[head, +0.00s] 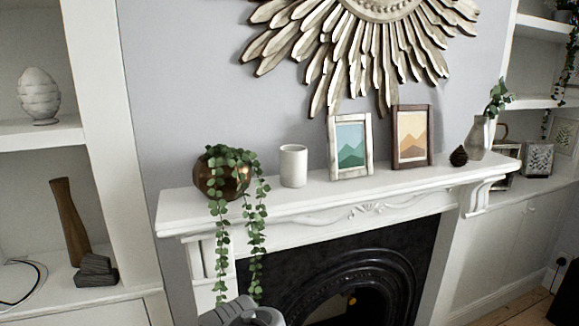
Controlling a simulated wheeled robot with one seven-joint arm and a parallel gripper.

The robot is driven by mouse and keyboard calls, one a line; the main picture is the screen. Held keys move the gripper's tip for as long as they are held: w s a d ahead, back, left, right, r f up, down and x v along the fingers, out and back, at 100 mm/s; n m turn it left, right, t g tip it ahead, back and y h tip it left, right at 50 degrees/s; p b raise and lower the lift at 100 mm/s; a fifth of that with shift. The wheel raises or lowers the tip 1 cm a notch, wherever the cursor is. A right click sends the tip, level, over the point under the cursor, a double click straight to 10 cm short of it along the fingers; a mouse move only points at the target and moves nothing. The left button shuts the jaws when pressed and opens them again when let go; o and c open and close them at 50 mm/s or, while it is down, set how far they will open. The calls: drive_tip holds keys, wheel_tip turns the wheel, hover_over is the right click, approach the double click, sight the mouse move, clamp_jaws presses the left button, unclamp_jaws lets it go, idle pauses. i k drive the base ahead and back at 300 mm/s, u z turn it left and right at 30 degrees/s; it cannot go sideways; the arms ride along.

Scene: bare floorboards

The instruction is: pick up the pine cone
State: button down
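The pine cone (458,156) is small and dark brown. A grey, rounded part of my arm shows at the bottom edge of the head view, left of the fireplace opening. It is well below and to the left of the pine cone. My gripper's fingers cannot be made out, so its state does not show.
Along the mantel stand a brown-framed picture (411,136), a white-framed picture (350,147), a white cup (293,166) and a round bronze pot (222,178) with trailing leaves. Below is a black fireplace (400,258). Shelves flank both sides. A sunburst ornament (345,50) hangs above.

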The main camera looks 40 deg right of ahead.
sight(458, 158)
drive_tip(key=z, duration=3.8)
drive_tip(key=i, duration=2.3)
drive_tip(key=u, duration=3.35)
